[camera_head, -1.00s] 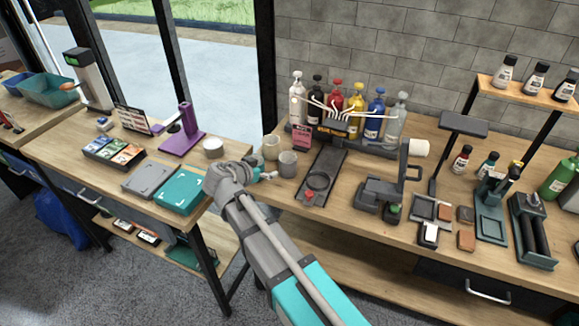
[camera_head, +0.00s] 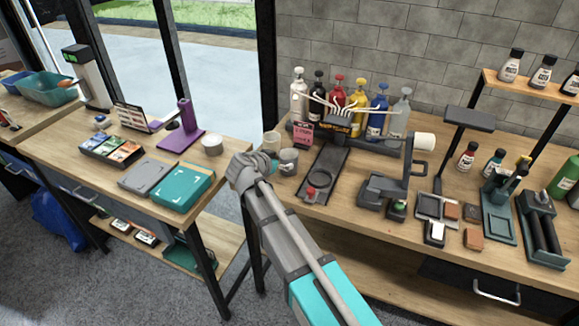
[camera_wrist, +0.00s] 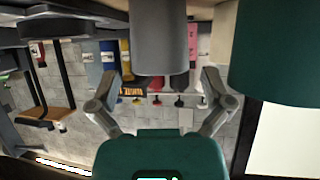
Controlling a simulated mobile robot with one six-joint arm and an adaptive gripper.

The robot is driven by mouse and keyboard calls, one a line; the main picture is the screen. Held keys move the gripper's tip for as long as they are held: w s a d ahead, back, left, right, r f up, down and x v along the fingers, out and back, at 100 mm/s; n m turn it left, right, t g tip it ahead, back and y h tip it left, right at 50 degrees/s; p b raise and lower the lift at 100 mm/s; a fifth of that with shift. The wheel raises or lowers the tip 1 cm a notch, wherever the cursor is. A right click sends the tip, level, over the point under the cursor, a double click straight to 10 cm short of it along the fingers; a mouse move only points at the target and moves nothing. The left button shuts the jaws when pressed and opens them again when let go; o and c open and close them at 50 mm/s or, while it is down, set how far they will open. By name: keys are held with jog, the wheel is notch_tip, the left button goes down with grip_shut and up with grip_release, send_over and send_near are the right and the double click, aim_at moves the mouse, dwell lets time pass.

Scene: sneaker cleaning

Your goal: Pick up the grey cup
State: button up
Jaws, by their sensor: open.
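The grey cup (camera_head: 288,161) stands on the right workbench near its left end. In the wrist view, which is upside down, the grey cup (camera_wrist: 160,38) is at the top centre. My gripper (camera_wrist: 161,76) is open, with one finger to each side of the cup in that picture; I see no contact. In the head view my wrist is just left of the cup and hides most of the gripper. A paler beige cup (camera_head: 271,143) stands behind and left of the grey one.
A large dark green rounded object (camera_wrist: 275,55) is close at the right of the wrist view. A black tray (camera_head: 323,172) lies right of the cups, and several pump bottles (camera_head: 358,103) stand behind. A white cup-like item (camera_head: 212,145) is on the left table.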

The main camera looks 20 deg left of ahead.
aim_at(294, 157)
jog(key=shift+w, duration=0.1)
jog(key=shift+r+b+x, duration=0.2)
jog(key=shift+b+x, duration=0.85)
jog(key=shift+x, duration=1.5)
jog(key=shift+c, duration=0.3)
jog(key=shift+d, duration=0.1)
jog(key=c, duration=0.6)
